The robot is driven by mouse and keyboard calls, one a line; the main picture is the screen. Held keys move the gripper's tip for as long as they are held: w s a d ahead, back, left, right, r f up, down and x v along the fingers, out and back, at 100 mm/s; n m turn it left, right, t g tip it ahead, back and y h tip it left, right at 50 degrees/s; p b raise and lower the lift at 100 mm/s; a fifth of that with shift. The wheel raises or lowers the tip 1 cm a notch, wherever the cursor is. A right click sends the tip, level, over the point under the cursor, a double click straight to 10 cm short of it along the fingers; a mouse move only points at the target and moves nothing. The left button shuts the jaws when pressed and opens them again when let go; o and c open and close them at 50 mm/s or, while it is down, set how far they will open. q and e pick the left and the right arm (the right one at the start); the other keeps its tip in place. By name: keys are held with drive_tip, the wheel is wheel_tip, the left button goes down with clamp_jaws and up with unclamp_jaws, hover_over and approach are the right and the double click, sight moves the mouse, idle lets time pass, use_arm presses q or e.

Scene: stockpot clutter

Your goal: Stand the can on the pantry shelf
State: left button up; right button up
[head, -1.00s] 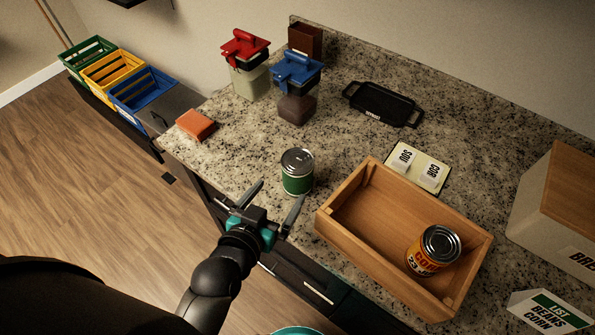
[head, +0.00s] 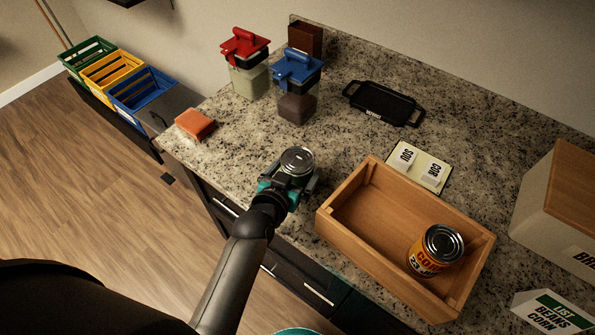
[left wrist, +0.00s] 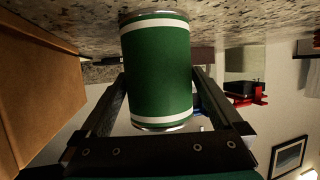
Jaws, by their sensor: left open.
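A green can (head: 297,160) with white bands and a silver lid stands upright on the granite counter. In the head view my left gripper (head: 290,178) hides most of it. In the left wrist view the can (left wrist: 158,72) sits between the two open fingers (left wrist: 160,100), one on each side. A second can (head: 434,250), with an orange and yellow corn label, stands in the right end of the wooden tray. A shelf is not clearly in view. My right gripper is not in view.
The wooden tray (head: 345,232) is close to the right of my left gripper. A sponge (head: 194,124), red-lidded (head: 247,75) and blue-lidded (head: 296,95) containers, a black pan (head: 383,103), a label board (head: 420,167) and a bread box (head: 560,205) are around the counter.

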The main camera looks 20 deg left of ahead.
use_arm(q)
drive_tip(key=shift+x, duration=1.75)
drive_tip(key=shift+s+f, duration=0.1)
clamp_jaws()
